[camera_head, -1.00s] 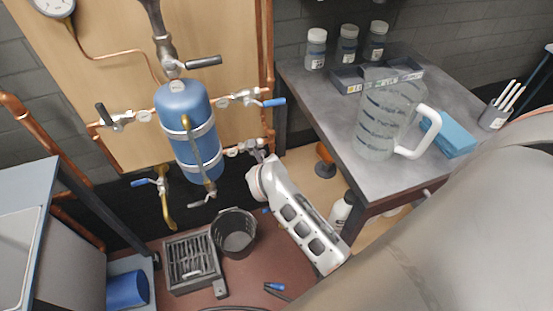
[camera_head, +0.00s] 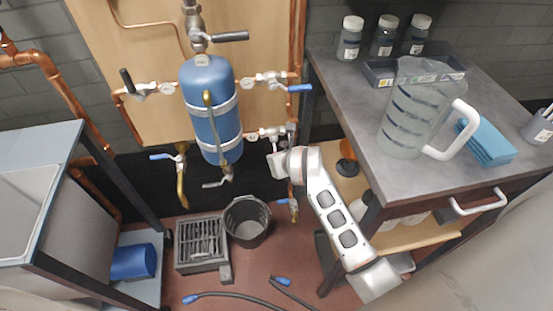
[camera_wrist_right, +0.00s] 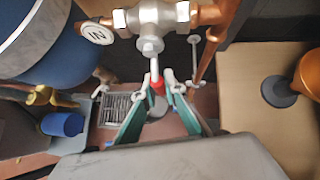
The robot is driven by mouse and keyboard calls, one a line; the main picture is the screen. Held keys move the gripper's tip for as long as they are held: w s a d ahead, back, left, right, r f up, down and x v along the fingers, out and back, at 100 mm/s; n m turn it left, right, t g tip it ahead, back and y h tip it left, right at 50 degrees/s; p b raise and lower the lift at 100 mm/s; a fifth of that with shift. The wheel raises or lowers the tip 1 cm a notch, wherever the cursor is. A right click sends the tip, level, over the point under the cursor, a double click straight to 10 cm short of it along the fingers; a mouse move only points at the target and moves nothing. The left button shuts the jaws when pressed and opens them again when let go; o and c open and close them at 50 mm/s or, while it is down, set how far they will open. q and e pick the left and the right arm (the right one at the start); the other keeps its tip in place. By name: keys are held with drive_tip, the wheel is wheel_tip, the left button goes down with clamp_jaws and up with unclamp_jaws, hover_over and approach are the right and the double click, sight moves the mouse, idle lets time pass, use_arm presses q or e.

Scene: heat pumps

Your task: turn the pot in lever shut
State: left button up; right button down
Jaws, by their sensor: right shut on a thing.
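The pot is a blue tank (camera_head: 212,110) with pale straps on the wooden board in the head view. A pipe with a valve leaves its lower right side. In the right wrist view the brass-and-steel valve (camera_wrist_right: 150,44) has a round tag (camera_wrist_right: 97,33) reading "IN". Its lever (camera_wrist_right: 157,82), with a red part, hangs down from the valve's nut. My right gripper (camera_wrist_right: 159,92) is shut on this lever, with a green-lined finger on each side. In the head view my right wrist hides most of the lever. My left gripper is not in view.
A copper pipe (camera_head: 295,70) runs upright just right of the valve. A workbench (camera_head: 345,110) with a clear jug (camera_head: 415,115) and several jars stands to the right of my arm. A black bucket (camera_head: 247,222) and a grated box (camera_head: 201,243) stand on the floor below.

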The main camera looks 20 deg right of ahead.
drive_tip(key=shift+a, duration=0.15)
drive_tip(key=c, duration=2.1)
unclamp_jaws()
drive_tip(key=v, duration=1.2)
